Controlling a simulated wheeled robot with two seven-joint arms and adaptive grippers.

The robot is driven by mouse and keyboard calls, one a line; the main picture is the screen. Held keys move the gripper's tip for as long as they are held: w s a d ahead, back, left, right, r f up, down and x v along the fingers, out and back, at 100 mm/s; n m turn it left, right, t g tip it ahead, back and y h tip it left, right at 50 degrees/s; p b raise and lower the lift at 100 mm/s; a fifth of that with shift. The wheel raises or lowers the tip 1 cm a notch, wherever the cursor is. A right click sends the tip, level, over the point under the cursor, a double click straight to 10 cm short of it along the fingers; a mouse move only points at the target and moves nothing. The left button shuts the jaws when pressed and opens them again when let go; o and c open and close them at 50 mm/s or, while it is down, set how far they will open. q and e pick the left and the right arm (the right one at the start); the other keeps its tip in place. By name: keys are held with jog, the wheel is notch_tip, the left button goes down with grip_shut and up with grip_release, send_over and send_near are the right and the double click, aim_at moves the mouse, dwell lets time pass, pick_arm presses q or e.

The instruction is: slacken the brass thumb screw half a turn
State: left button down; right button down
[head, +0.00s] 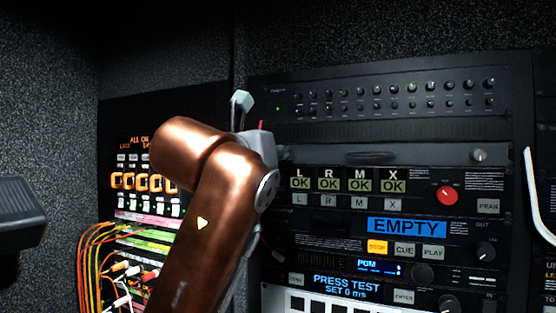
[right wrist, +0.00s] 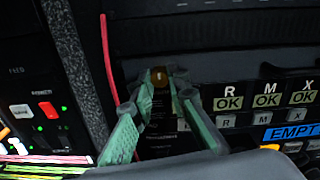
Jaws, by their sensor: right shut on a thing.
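The brass thumb screw (right wrist: 159,76) shows in the right wrist view as a small brass-coloured head at the left end of a dark rack panel. My right gripper (right wrist: 161,80) has its green fingers on either side of it, shut on the screw. In the head view my copper-coloured arm stands in front of this spot and hides the screw and most of the gripper. The screw's turn angle is too small to read. My left gripper is in neither view.
The equipment rack (head: 395,130) fills the right side, with a red knob (head: 447,196) and lit displays. Coloured patch cables (head: 90,265) hang at the lower left. A thin red strip (right wrist: 108,60) runs beside the screw. A dark box-like thing (head: 20,210) is at the left edge.

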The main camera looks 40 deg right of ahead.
jog(key=shift+r+n, duration=0.2)
jog(key=shift+n, duration=0.3)
jog(key=c, duration=1.8)
grip_release()
jog(key=shift+w+f, duration=0.1)
jog(key=shift+f, duration=0.05)
jog(key=shift+c, duration=0.2)
jog(key=v, duration=1.2)
